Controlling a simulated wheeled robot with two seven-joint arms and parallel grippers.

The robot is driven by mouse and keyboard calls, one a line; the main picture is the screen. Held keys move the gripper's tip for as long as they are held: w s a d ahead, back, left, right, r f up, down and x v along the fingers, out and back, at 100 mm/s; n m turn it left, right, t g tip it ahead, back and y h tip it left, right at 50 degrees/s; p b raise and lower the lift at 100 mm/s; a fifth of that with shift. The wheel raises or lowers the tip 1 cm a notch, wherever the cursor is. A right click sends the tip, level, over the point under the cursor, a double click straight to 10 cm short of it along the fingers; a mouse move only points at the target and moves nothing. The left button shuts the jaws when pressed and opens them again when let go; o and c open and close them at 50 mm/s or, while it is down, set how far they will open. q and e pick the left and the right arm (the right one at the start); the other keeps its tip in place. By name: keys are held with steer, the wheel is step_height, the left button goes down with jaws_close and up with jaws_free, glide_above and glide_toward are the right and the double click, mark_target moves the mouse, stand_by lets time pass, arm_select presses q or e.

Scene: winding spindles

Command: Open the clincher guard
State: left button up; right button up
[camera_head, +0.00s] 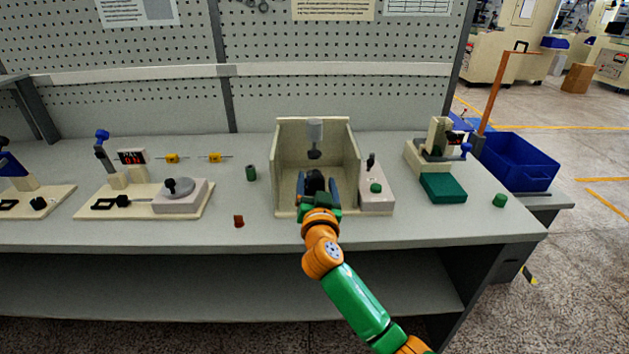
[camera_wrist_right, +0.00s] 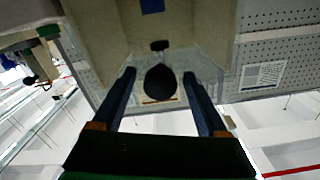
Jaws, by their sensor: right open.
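The clincher is a beige open-topped box (camera_head: 287,165) in the middle of the bench, with a grey press head (camera_head: 315,130) at its back. Its guard looks like a clear panel (camera_wrist_right: 178,66) with a black knob (camera_wrist_right: 160,84), best seen in the right wrist view. My right gripper (camera_head: 319,186) is at the box's front, open. In the right wrist view its two dark blue fingers (camera_wrist_right: 159,74) stand either side of the knob, with a gap on both sides. The gripper hides much of the guard in the head view. My left gripper is not in view.
A side block with a green button (camera_head: 376,188) adjoins the box on the right. A green cylinder (camera_head: 251,173) and a red-brown piece (camera_head: 239,221) lie to the left. A winding station (camera_head: 140,200) stands further left, a green pad (camera_head: 443,188) to the right.

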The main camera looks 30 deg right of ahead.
steer(key=shift+w, duration=0.15)
jaws_close()
stand_by(1.4)
